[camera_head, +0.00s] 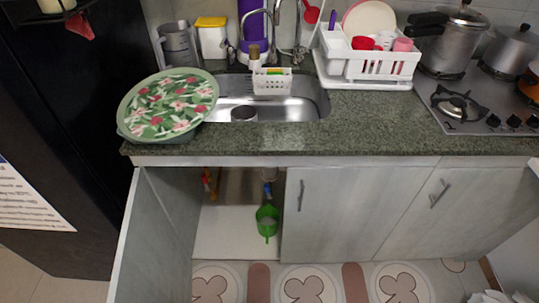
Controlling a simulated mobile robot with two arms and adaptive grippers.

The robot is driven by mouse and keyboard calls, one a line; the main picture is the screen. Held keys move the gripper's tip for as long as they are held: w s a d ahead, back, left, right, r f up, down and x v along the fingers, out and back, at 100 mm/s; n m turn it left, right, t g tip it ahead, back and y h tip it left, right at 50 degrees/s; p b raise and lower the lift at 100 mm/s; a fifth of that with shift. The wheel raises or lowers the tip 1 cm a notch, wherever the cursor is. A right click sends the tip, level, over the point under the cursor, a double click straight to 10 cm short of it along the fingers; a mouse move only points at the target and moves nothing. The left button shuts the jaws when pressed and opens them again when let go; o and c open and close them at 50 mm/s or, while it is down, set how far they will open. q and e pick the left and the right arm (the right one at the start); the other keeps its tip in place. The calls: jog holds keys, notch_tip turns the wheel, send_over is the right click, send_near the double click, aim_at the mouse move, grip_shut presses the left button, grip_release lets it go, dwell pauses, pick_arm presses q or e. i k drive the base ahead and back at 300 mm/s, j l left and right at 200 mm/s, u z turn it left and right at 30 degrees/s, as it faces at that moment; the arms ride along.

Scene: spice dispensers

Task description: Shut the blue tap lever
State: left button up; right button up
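A small blue piece (267,190) shows inside the open cabinet under the sink, below a white pipe (269,174) and just above a green container (267,219). It may be the blue tap lever, but it is too small to tell its shape or whether it is turned open or shut. Neither of my grippers is in view, and nothing is seen touching the blue piece.
The left cabinet door (155,240) stands open, and the door (325,215) right of the opening is shut. Yellow and red items (210,184) are inside at left. The counter (370,125) above holds a floral-covered basin (168,104), sink (305,103) and dish rack (370,65).

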aim_at(268, 193)
jog(key=i+l+z, duration=0.45)
jog(key=i+l, duration=0.3)
